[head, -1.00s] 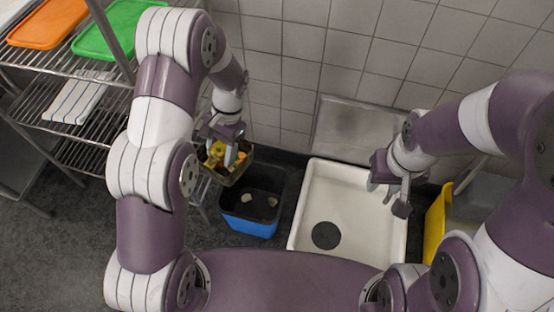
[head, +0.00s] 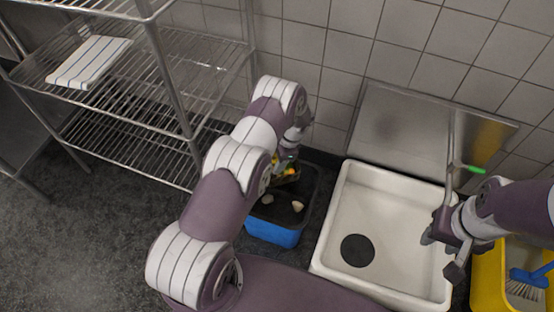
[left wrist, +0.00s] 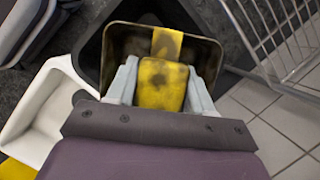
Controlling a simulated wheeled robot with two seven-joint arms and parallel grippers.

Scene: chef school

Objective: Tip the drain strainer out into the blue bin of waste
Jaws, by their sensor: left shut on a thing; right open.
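My left gripper (head: 288,160) is shut on the yellow handle (left wrist: 163,85) of the dark, box-shaped drain strainer (left wrist: 205,55). In the head view the strainer (head: 288,178) is partly hidden by my arm, with yellow and orange bits showing at it. It is over the back part of the blue bin of waste (head: 273,233). The bin's dark inside holds a few pale scraps. In the left wrist view the bin's dark rim (left wrist: 92,45) shows beyond the strainer. My right gripper (head: 445,258) is open and empty over the sink's right side.
A white floor sink (head: 335,235) with a dark round drain stands right of the bin. A yellow container (head: 490,275) with a blue brush (head: 525,285) is at far right. A wire shelf (head: 120,90) with a striped cloth stands left. A tiled wall is behind.

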